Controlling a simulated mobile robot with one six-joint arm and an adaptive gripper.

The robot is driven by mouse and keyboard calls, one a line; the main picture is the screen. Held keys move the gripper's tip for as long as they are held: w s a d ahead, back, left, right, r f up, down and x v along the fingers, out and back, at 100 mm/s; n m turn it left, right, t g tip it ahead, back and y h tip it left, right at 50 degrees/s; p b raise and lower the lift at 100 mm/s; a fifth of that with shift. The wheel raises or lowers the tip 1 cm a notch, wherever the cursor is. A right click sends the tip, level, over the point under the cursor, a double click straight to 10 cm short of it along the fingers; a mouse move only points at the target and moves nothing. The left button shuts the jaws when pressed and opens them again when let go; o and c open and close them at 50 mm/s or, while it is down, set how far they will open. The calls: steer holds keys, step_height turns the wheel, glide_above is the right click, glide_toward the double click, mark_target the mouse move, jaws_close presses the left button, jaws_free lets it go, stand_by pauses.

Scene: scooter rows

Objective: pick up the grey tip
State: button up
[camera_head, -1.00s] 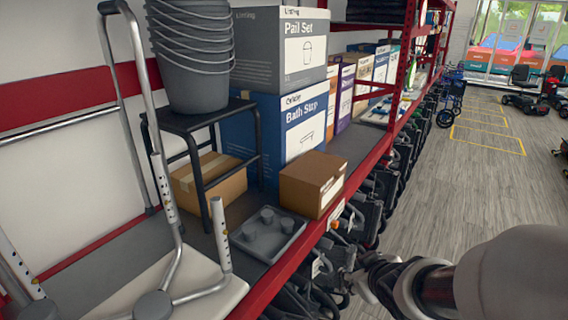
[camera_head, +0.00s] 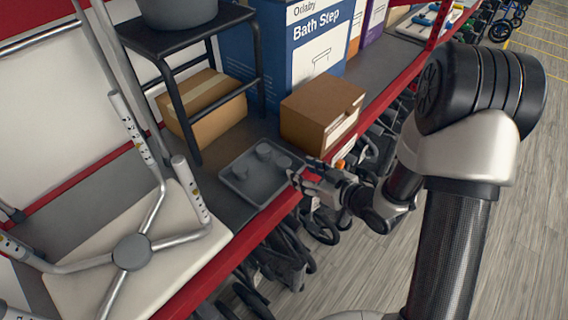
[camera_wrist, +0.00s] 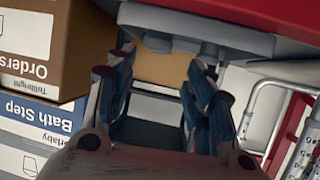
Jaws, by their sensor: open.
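Several short grey tips (camera_head: 264,150) stand in a shallow grey tray (camera_head: 230,184) on the shelf, near its red front edge. My gripper (camera_head: 301,172) is at the right side of the tray, just beyond the shelf edge, with its fingers pointing left toward the tips. In the wrist view, which looks upside down, the two fingers of my gripper (camera_wrist: 162,65) are apart with nothing between them. The tray (camera_wrist: 185,17) and grey tips (camera_wrist: 157,42) show dark ahead of the fingertips. I cannot tell whether a finger touches the tray.
A small brown box (camera_head: 312,118) stands right behind the tray. A black step stool (camera_head: 170,45) with a grey pail and a carton (camera_head: 203,108) under it is farther back. A white shower seat (camera_head: 95,268) with metal legs lies at the left. Folded wheeled frames sit below the shelf.

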mark_target(284, 162)
steer(key=x, duration=1)
steer(key=shift+w+d+f+b, duration=0.15)
steer(key=shift+w+b, duration=0.1)
steer(key=shift+b, duration=0.05)
steer(key=shift+c, duration=0.3)
steer(key=c, duration=0.7)
